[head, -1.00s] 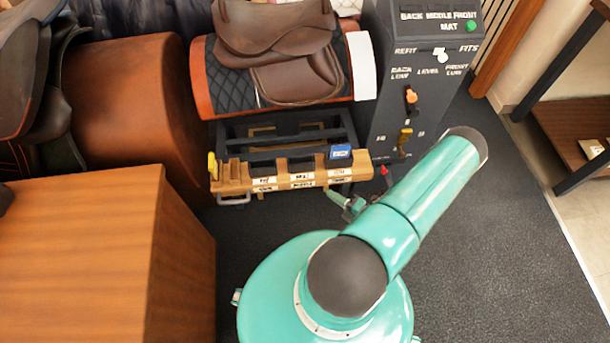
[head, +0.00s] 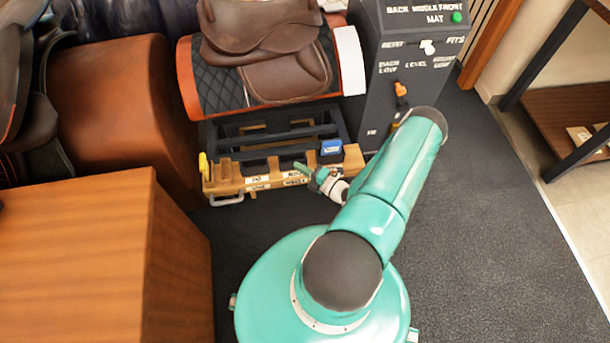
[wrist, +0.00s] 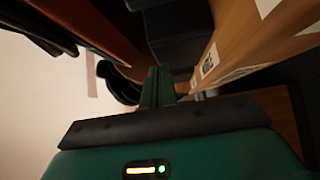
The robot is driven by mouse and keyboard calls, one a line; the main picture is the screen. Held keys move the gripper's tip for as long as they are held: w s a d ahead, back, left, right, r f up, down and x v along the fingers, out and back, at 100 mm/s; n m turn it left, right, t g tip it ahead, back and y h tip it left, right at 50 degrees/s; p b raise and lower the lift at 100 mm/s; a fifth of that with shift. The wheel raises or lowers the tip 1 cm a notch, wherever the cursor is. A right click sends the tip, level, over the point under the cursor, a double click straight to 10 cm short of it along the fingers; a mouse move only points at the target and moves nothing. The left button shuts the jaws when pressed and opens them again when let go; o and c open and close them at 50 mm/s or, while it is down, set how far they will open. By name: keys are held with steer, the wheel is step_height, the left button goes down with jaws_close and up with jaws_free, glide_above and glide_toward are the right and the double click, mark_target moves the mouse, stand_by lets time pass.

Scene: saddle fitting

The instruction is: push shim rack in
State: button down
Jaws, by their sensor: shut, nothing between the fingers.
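The shim rack (head: 225,183) is a long light-wood tray with notches and white labels. It sits low in front of the black frame (head: 265,135), under the saddle stand. A blue block (head: 331,148) is in its right part. My gripper (head: 303,169) is shut and empty, at the rack's front, right of its middle. Part of the rack and its labels are hidden behind it. In the wrist view the shut fingers (wrist: 158,86) point past the wooden side of the rack (wrist: 260,45). I cannot tell whether they touch it.
A brown saddle (head: 270,50) rests on the padded stand above. A dark control post (head: 405,80) with an orange lever stands at right. A wooden cabinet (head: 90,240) fills the lower left. Dark carpet (head: 480,220) is clear on the right.

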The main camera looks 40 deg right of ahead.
steer(key=shift+w, duration=0.1)
steer(key=w+d, duration=0.7)
steer(key=w, duration=0.4)
steer(key=shift+d+r, duration=0.15)
steer(key=shift+d, duration=0.25)
steer(key=shift+w, duration=0.2)
steer(key=shift+s+a, duration=0.1)
